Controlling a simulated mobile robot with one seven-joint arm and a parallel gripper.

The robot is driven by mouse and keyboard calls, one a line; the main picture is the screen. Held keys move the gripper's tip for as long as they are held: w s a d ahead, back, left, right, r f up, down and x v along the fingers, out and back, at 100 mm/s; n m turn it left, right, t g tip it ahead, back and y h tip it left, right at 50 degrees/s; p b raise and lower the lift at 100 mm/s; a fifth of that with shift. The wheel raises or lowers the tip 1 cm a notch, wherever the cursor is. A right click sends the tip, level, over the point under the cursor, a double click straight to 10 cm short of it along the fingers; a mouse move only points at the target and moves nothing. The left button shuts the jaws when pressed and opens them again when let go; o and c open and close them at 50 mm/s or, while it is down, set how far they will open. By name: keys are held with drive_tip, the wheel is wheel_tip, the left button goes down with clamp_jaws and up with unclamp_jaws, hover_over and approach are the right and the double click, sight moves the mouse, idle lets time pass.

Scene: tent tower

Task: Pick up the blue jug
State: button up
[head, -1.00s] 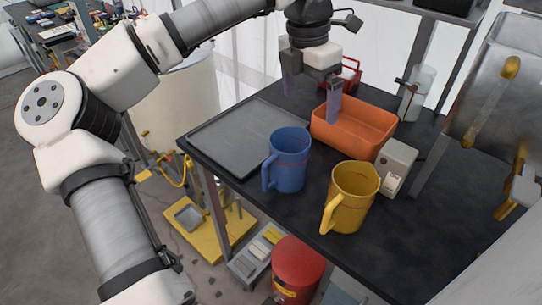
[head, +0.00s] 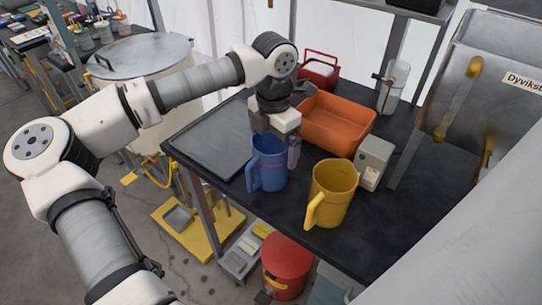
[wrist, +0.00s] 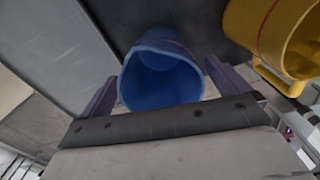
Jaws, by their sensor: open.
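The blue jug (head: 268,170) stands upright near the front edge of the dark table, its handle toward the left in the head view. In the wrist view its open mouth (wrist: 160,78) faces the camera, and it looks empty. My gripper (head: 275,150) is open and right over the jug, pointing down. In the wrist view one finger is on each side of the jug's rim, with the jug between the fingertips (wrist: 162,88). I cannot tell whether either finger touches it.
A yellow jug (head: 333,192) stands close to the right, near one finger in the wrist view. An orange bin (head: 340,128) and a grey box (head: 374,160) are behind it. A flat grey tray (head: 212,140) lies left. A red case (head: 320,70) is at the back.

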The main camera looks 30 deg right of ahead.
drive_tip(key=shift+f, duration=1.05)
drive_tip(key=c, duration=1)
drive_tip(key=shift+r, duration=0.15)
